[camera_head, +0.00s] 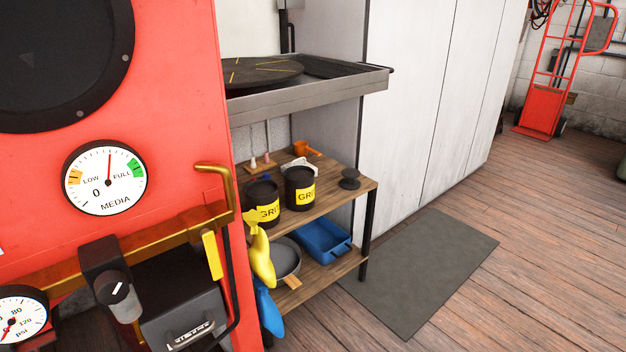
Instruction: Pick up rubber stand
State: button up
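A small black round piece with a wider base, which looks like the rubber stand (349,183), sits upright near the right front corner of the wooden shelf's upper board (333,197). It stands apart from the two black cans to its left. Nothing covers it in this view. My gripper is not in view.
Two black cans (299,189) with yellow labels and an orange cup (302,149) share the board. A metal tray (310,98) overhangs it. Below are a blue bin (325,243) and grey pan. A red blasting cabinet (190,70) blocks the left. Floor at right is clear around a grey mat (425,265).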

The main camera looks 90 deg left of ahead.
aim_at(350, 183)
jog(key=u, duration=3)
jog(key=i+u, duration=0.1)
jog(key=u, duration=0.25)
jog(key=l+u, duration=0.15)
jog(key=u, duration=0.2)
jog(key=i+l+u, duration=0.1)
jog(key=u, duration=0.25)
jog(key=i+l+u, duration=0.25)
jog(key=l, duration=0.35)
jog(key=i+l+u, duration=0.1)
jog(key=l+u, duration=0.15)
jog(key=l, duration=0.35)
jog(key=i+l+u, duration=0.2)
jog(key=l, duration=0.4)
jog(key=l+u, duration=0.25)
jog(key=l, duration=0.4)
jog(key=i+l, duration=0.1)
jog(key=l, duration=2.1)
